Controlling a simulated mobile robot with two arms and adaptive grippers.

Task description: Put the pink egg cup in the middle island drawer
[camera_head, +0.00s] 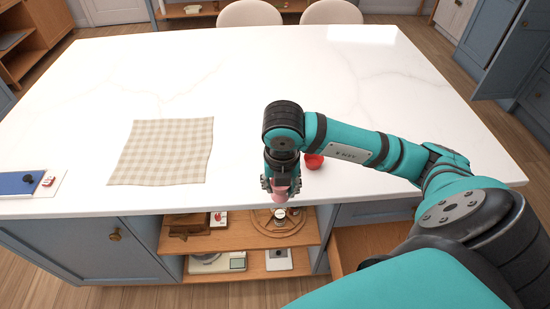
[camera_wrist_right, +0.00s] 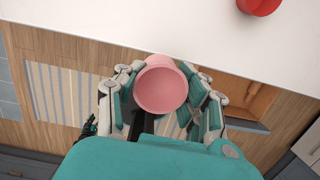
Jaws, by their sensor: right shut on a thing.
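The pink egg cup (camera_head: 283,192) is in my right gripper (camera_head: 281,186), at the island's front edge. The right wrist view shows the cup (camera_wrist_right: 161,88) with its round mouth facing the camera, between the fingers of my right gripper (camera_wrist_right: 163,95), which is shut on it. An open wooden drawer (camera_head: 362,243) shows below the counter, right of the open shelves and partly behind my right arm. In the right wrist view the drawer (camera_wrist_right: 248,98) is right of the gripper. I cannot tell whether it is the middle one.
The white island top (camera_head: 230,75) is mostly clear. A checked cloth (camera_head: 163,150) and a board with a blue item (camera_head: 20,182) lie at left. A red bowl (camera_head: 314,161) stands beside my right arm. Open shelves (camera_head: 235,238) below hold several things. Two chairs stand behind.

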